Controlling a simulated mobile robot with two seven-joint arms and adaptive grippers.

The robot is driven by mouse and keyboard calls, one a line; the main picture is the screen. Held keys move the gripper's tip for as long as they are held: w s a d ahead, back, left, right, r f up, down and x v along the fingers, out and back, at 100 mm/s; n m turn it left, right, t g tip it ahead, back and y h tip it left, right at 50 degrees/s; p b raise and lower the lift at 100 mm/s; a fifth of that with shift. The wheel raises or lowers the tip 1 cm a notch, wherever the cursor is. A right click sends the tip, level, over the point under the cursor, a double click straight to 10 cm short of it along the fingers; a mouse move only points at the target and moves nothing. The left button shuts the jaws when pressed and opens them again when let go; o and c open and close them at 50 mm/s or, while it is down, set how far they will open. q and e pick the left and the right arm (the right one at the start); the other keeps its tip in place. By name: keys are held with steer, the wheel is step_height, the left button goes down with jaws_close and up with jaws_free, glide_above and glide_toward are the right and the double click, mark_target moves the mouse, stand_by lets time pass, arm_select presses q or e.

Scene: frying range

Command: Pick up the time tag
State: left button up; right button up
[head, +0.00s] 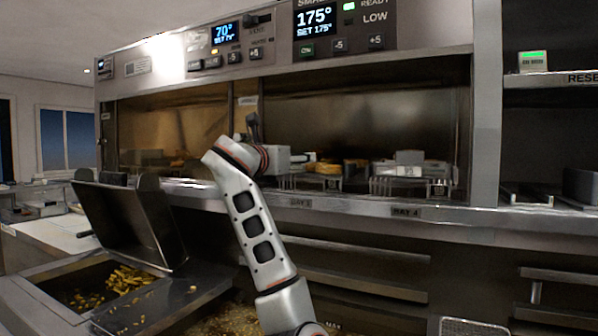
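I cannot pick out the time tag for certain. A small pale box with a green display (532,62) stands on the upper right shelf. A small white label-like piece (403,170) shows at the front of a wire rack in the lit holding bay. One arm of mine, which I take for the right, rises from the bottom middle and bends at the wrist toward the bay. Its gripper (290,160) is at the bay opening, left of the racks. Its fingers are too small and too hidden to read. My other gripper is out of view.
Wire racks (385,186) stand in the bay, with golden food (330,167) near them. The steel ledge (480,216) runs below. A raised steel lid (128,222) and a bin of fries (117,284) are at the lower left. The shelf post stands right of the bay.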

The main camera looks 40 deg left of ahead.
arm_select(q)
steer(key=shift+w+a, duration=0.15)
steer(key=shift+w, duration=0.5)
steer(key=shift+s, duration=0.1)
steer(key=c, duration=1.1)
